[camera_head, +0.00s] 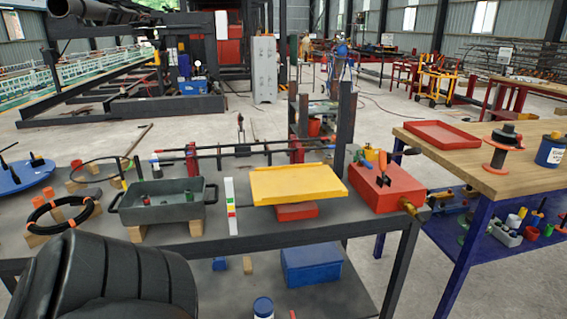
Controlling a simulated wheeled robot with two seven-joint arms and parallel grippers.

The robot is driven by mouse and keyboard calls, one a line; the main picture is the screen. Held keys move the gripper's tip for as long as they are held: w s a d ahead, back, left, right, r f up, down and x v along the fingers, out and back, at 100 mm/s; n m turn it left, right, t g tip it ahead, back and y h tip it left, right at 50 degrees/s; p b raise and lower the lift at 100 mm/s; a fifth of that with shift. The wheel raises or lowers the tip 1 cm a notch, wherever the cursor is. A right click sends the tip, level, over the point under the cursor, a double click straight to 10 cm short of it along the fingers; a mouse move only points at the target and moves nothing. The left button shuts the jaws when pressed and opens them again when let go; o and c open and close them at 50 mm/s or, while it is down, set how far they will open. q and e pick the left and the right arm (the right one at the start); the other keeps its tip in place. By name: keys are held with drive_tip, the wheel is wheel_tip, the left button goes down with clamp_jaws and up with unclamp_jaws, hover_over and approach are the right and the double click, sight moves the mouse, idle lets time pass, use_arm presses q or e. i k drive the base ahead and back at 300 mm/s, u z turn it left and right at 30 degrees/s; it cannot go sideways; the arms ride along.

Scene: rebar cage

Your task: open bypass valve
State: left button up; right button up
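A red box (386,190) sits at the right end of the dark workbench, with an orange-handled tool on its top. A small brass-coloured fitting (408,207) sticks out at the box's front right corner. It may be the bypass valve, but it is too small to tell whether it is open or shut. Small yellow, blue and green parts (368,154) stand behind the box. Neither of my grippers is in view.
A yellow tray (297,184) lies left of the red box. A grey bin (162,201) and a black coil (63,214) are farther left. A dark upright post (344,130) rises behind the tray. A wooden-topped table (480,178) stands at the right. The bench's lower left is hidden.

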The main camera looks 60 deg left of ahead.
sight(365, 162)
drive_tip(key=u, duration=1.45)
drive_tip(key=i, duration=0.7)
drive_tip(key=z, duration=0.1)
drive_tip(key=k, duration=0.5)
drive_tip(key=z, duration=1.3)
drive_tip(key=i, duration=1.05)
drive_tip(key=u, duration=1.15)
